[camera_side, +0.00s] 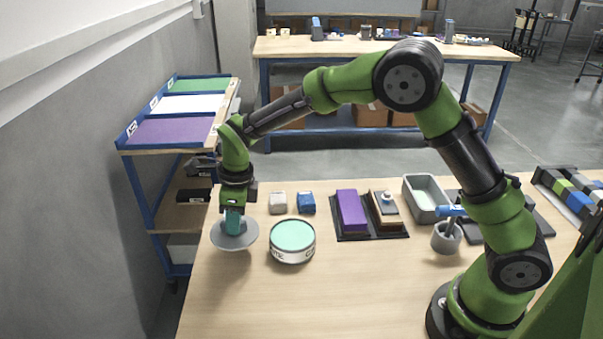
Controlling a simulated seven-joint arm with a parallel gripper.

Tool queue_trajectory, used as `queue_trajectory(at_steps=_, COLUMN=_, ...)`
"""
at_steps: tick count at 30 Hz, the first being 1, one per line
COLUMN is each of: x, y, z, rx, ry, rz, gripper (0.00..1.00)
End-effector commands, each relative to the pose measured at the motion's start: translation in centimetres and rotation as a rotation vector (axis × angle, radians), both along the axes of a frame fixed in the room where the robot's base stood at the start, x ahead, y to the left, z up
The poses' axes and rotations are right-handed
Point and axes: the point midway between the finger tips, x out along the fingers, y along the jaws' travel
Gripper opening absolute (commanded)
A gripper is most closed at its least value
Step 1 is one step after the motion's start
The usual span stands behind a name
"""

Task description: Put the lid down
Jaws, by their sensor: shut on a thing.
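A round grey lid (234,240) is at the left end of the table, under my gripper (234,222). My gripper points down and is shut on the lid near its middle. The fingertips are small, and the grip itself is partly hidden. I cannot tell whether the lid touches the table or hangs just above it.
A white block (278,203) and a blue block (307,203) lie behind the tin. A dark tray (372,236) holds a purple block and a wooden block. A grey bin (427,199) and a grey cup (446,240) stand further right. The front table area is clear.

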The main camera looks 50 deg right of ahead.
Motion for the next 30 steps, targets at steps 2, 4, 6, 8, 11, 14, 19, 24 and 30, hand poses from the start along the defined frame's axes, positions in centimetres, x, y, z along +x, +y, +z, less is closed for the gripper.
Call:
queue_trajectory(at_steps=2, x=0.0, y=-0.1, z=-1.5, rx=-0.001, ry=0.002, rz=-0.002, gripper=0.0)
queue_trajectory(at_steps=4, x=0.0, y=-0.1, z=-2.2, rx=0.0, ry=0.001, rz=-0.002, gripper=0.0)
queue_trajectory(at_steps=6, x=0.0, y=-0.1, z=-2.7, rx=0.0, ry=0.0, rz=-0.001, gripper=0.0)
queue_trajectory(at_steps=8, x=0.0, y=-0.1, z=-3.4, rx=0.0, ry=0.0, rz=-0.001, gripper=0.0)
queue_trajectory(at_steps=11, x=0.0, y=-0.1, z=-5.0, rx=0.0, ry=0.002, rz=-0.002, gripper=0.0)
queue_trajectory(at_steps=14, x=0.0, y=-0.1, z=-6.0, rx=0.001, ry=0.001, rz=-0.002, gripper=0.0)
queue_trajectory(at_steps=19, x=0.0, y=-0.1, z=-6.3, rx=0.001, ry=-0.002, rz=0.0, gripper=0.0)
queue_trajectory(at_steps=24, x=0.0, y=-0.1, z=-6.4, rx=0.001, ry=-0.002, rz=0.0, gripper=0.0)
queue_trajectory(at_steps=30, x=0.0, y=-0.1, z=-6.6, rx=0.001, ry=-0.002, rz=0.0, gripper=0.34)
